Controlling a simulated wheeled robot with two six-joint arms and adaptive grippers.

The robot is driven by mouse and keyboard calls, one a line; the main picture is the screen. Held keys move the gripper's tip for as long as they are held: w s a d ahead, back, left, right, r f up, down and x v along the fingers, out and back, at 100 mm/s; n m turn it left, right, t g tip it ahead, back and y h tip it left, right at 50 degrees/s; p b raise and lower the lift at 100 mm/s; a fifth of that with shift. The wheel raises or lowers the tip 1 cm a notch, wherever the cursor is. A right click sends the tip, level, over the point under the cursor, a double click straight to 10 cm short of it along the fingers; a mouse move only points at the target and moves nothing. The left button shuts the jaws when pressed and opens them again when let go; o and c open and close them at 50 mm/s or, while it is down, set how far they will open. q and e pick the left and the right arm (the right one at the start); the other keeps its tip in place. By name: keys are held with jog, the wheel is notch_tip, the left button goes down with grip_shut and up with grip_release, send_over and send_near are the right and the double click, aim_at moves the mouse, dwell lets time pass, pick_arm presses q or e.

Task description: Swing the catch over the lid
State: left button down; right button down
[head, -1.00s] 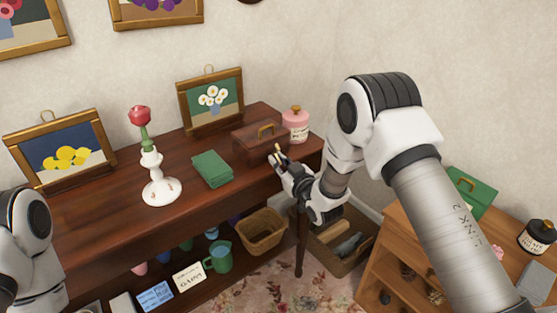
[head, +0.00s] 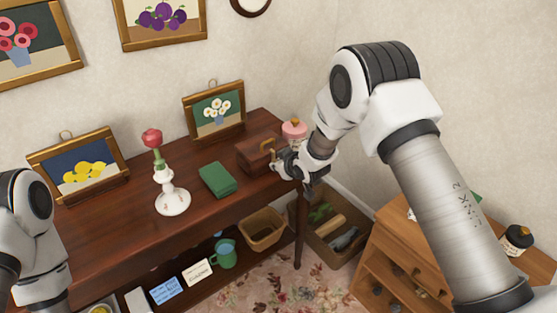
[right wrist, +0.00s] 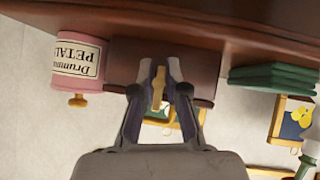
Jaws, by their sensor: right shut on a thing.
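In the right wrist view, the box (right wrist: 122,62) lies beyond the fingertips. My right gripper (right wrist: 160,82) is shut on a small gold catch (right wrist: 158,88) at the box's front. How far the catch is turned is hard to tell. My left arm shows at the left edge, but its gripper is out of view.
Green books (head: 217,180), a white candlestick (head: 171,196) and framed pictures stand on the sideboard. Baskets (head: 263,229) and a wooden cabinet (head: 400,250) are lower down.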

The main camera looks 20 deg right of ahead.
jog(key=shift+r, duration=0.15)
dwell(0.3)
jog(key=c, duration=1.5)
grip_release()
jog(key=shift+w+d, duration=0.1)
jog(key=v, duration=1.2)
jog(key=shift+w+r, duration=0.1)
jog(key=shift+w, duration=0.05)
